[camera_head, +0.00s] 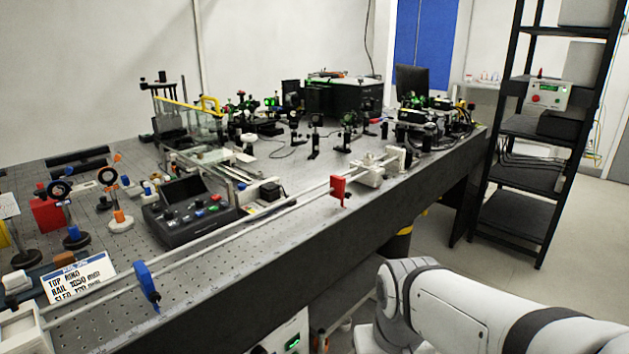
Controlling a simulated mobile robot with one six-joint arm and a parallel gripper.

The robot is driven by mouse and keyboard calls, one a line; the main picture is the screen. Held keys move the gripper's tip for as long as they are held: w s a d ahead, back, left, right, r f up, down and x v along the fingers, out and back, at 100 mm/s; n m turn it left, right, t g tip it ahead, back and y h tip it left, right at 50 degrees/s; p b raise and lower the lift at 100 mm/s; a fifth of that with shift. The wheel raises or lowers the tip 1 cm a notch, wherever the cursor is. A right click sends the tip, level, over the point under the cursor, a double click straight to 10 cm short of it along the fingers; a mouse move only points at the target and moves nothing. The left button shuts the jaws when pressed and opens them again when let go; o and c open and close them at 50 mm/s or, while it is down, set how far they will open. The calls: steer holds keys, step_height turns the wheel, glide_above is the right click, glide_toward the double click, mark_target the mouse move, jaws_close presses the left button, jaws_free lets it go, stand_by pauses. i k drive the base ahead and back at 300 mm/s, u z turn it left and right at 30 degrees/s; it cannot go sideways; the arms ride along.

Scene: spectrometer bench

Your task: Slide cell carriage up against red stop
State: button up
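A pale rail (250,226) runs along the front edge of the bench, from the lower left to the right. A red stop (338,189) sits on it right of the middle. A white block-like carriage (368,178), which looks like the cell carriage, is on the rail just right of the red stop. A small gap seems to show between them, but the view is too small to be sure. A blue stop (147,284) is on the rail far to the left. My arm is at the lower right; my gripper is out of view.
A black control box (187,212) with coloured buttons stands behind the rail. A printed sign (78,276) is at the lower left. Optics mounts crowd the bench behind. A black shelf rack (530,129) stands at the right. Floor shows between bench and rack.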

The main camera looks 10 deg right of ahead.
mark_target(373, 178)
steer(key=z, duration=0.05)
steer(key=k, duration=0.25)
steer(key=u, duration=0.45)
steer(key=i, duration=1.1)
steer(key=z, duration=0.55)
